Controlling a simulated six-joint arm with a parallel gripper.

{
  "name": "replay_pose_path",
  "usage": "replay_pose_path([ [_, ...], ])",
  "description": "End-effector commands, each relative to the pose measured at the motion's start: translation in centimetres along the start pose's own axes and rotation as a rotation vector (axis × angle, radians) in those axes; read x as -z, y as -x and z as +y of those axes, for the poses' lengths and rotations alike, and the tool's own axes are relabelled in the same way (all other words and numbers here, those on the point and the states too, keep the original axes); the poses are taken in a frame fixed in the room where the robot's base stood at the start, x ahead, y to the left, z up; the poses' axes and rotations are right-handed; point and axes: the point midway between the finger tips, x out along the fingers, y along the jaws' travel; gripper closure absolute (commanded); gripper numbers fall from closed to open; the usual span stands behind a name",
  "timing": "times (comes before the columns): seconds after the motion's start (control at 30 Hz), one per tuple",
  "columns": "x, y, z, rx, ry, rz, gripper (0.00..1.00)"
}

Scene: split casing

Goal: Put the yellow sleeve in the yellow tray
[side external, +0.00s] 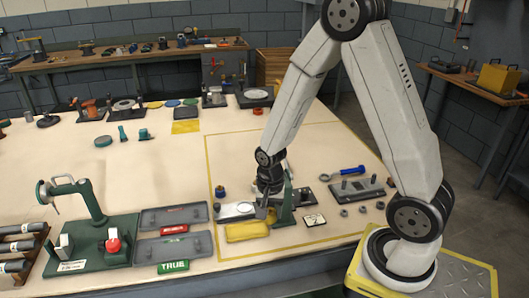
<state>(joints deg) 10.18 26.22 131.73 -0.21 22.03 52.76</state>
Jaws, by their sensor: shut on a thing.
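The yellow tray (247,232) lies near the front of the table, inside the yellow outline. My gripper (266,210) is low, just behind and above the tray's right end. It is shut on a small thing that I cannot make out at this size. No yellow sleeve can be told apart here; the gripper and the tray hide much of this spot.
A green upright stand (285,208) is close to my gripper's right. A plate with a pale disc (237,210) lies behind the tray. Grey trays (187,245) and a green fixture (92,240) are to the left. Free table lies beyond the outline.

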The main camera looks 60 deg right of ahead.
Motion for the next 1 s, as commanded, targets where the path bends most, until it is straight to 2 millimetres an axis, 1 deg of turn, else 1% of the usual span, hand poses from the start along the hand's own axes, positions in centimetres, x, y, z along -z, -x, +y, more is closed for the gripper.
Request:
replay_pose_path([
  [0.03, 0.4, -0.4, -0.6, -0.001, 0.000, 0.000, 1.00],
  [0.3, 2.5, -2.1, -3.5, 0.000, 0.000, 0.000, 1.00],
  [0.7, 4.2, -5.9, -6.0, 0.000, 0.000, 0.000, 1.00],
  [0.83, 4.6, -6.7, -6.6, 0.000, 0.000, 0.000, 1.00],
  [1.0, 4.8, -7.0, -6.9, 0.002, 0.000, 0.001, 1.00],
])
